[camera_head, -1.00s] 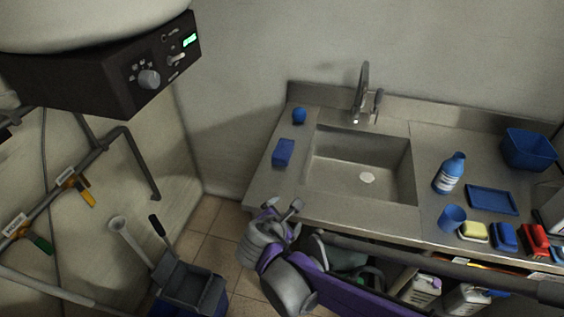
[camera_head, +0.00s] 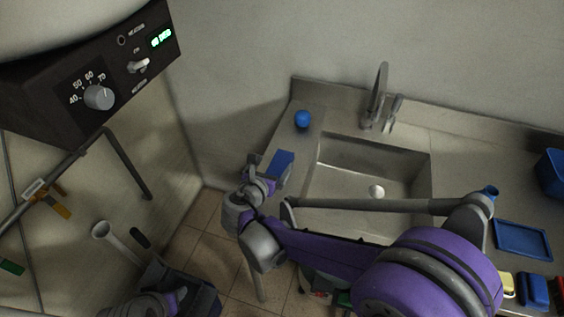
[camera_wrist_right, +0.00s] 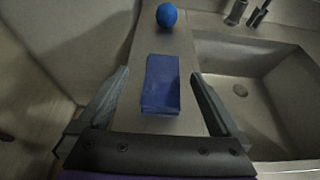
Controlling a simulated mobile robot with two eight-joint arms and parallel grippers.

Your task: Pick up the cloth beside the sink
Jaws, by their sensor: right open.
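The cloth (camera_head: 281,161) is a folded blue rectangle lying on the steel counter left of the sink. It also shows in the right wrist view (camera_wrist_right: 161,84), lying between the two fingers. My right gripper (camera_head: 266,172) is at the near side of the cloth, open and empty. In the right wrist view the fingers (camera_wrist_right: 158,76) stand apart on either side of the cloth, with a gap to each edge. A grey and purple part of what looks like my left arm shows at the bottom left; its fingers cannot be made out.
The sink (camera_head: 352,220) and tap (camera_head: 376,97) lie right of the cloth. A blue ball-like object (camera_head: 302,119) sits behind it. A blue tray (camera_head: 522,239) is farther right. A wall bounds the left; a grey bucket (camera_head: 180,287) stands on the floor.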

